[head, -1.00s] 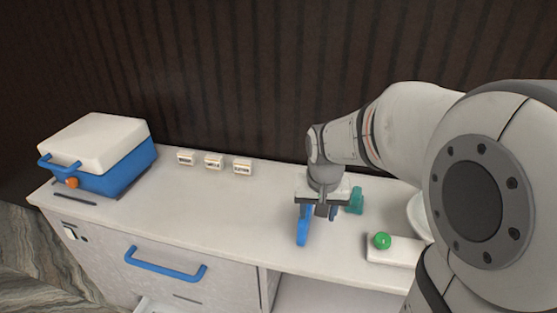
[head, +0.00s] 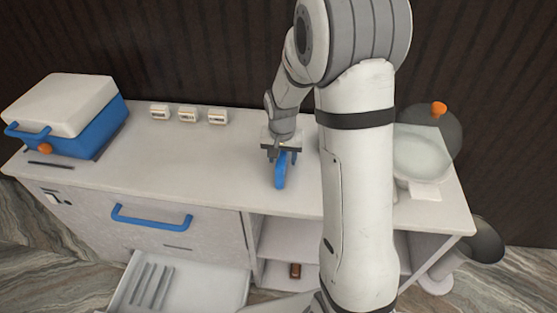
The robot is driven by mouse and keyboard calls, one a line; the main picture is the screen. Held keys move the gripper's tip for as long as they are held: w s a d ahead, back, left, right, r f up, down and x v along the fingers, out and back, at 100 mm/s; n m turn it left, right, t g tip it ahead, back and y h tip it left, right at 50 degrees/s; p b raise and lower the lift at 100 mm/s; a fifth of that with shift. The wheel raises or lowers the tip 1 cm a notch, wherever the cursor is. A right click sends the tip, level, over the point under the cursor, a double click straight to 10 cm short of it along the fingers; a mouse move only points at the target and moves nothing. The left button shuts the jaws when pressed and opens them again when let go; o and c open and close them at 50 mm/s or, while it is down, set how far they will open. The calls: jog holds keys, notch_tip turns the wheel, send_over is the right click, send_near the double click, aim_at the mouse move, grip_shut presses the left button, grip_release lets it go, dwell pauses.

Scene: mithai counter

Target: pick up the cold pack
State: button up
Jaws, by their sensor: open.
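A narrow blue piece (head: 280,176), which looks like the cold pack, stands on the white counter near its front edge, in the middle of the head view. My gripper (head: 279,158) points down over its upper part, with its fingers open. The fingers partly hide the top of the blue piece, and I cannot tell whether they touch it.
A blue cool box (head: 93,133) with a white lid (head: 62,103) stands at the left. Several small labelled signs (head: 188,115) line the back. A bowl (head: 420,160) with a clear, orange-knobbed lid stands at right. A drawer (head: 175,285) is open below.

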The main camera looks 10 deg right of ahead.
jog(key=shift+w+f, duration=0.1)
jog(key=shift+f, duration=0.7)
grip_shut()
